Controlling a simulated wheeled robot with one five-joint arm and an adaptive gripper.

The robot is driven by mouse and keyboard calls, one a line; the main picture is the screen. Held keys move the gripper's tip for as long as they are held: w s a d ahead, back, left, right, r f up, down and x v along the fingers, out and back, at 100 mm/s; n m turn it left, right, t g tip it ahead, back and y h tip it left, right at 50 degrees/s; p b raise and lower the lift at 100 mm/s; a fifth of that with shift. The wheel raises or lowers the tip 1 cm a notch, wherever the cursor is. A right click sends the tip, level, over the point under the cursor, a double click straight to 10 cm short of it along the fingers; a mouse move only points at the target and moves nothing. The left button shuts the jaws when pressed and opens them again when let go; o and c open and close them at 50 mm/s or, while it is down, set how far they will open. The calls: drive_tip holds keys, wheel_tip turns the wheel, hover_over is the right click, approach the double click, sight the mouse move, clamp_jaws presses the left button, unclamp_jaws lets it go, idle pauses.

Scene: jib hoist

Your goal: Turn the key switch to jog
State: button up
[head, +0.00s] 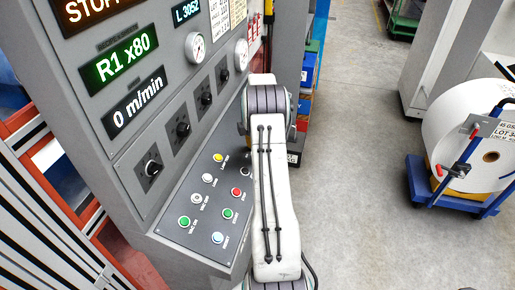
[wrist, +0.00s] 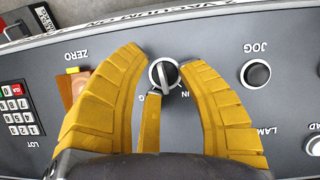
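The key switch (wrist: 164,73) shows in the wrist view as a round dark switch with a silver rim. A grey grip bar stands about upright in the picture across its face. A yellow strip (wrist: 152,122) hangs below it; I cannot tell whether it is a tag or a gripper part. My gripper (wrist: 161,60) has two yellow ribbed fingers, open, one on each side of the switch, with gaps visible. Labels around the switch are upside down and partly covered by the fingers. A black button (wrist: 256,74) under an upside-down JOG label is to the right.
In the wrist view, a keypad (wrist: 20,117) is at the left and a pale button (wrist: 313,145) at the right edge. In the head view, the sloped panel (head: 205,237) holds several coloured buttons. A blue cart (head: 455,195) carrying a white roll stands right; floor between is clear.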

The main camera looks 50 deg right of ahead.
drive_tip(key=shift+c, duration=0.3)
clamp_jaws()
drive_tip(key=shift+f+m+b, duration=0.2)
drive_tip(key=shift+m+b, duration=0.1)
drive_tip(key=shift+b, duration=0.4)
drive_tip(key=shift+r+m+b, duration=0.15)
drive_tip(key=shift+m+b, duration=0.25)
drive_tip(key=shift+b, duration=0.05)
drive_tip(key=shift+o, duration=0.3)
unclamp_jaws()
